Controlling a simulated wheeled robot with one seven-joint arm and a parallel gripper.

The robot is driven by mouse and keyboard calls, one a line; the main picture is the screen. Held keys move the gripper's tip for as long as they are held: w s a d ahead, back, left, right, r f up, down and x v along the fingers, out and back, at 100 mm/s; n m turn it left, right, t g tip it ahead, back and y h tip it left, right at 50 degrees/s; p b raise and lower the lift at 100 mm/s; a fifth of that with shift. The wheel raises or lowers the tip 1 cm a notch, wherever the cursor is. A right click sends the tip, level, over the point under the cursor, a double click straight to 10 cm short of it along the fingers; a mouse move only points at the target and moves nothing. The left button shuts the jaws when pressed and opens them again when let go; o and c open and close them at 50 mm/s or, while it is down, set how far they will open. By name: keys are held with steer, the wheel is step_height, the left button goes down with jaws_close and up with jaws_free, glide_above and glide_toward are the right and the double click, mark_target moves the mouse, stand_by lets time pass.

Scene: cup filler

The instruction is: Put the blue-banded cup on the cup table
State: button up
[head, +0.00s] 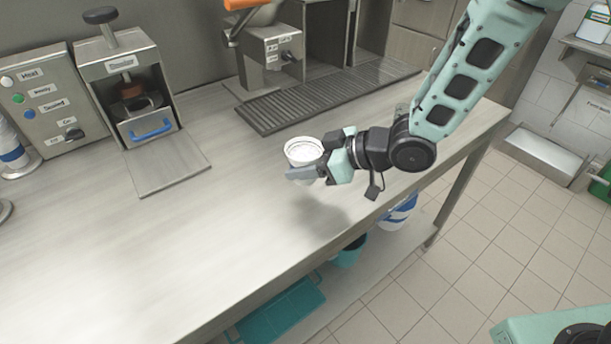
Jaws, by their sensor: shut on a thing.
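My gripper (322,164) is shut on a white cup (303,151), which it holds upright over the steel counter (235,250). The cup's open rim faces up. The gripper's fingers cover its lower side, and I cannot make out a blue band on it. A stack of white cups with a blue band (12,152) stands at the far left edge, partly cut off. I cannot tell which surface is the cup table.
A control panel (48,105) with coloured buttons and a machine with a blue-handled drawer (130,95) stand at the back left. A dark drip grate (320,98) lies behind the cup. A lower shelf (375,265) holds bins. The counter's front left is clear.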

steer(key=shift+f, duration=1.85)
steer(key=shift+f, duration=0.2)
steer(key=o, duration=1.2)
steer(key=shift+c, duration=0.2)
steer(key=shift+r, duration=0.1)
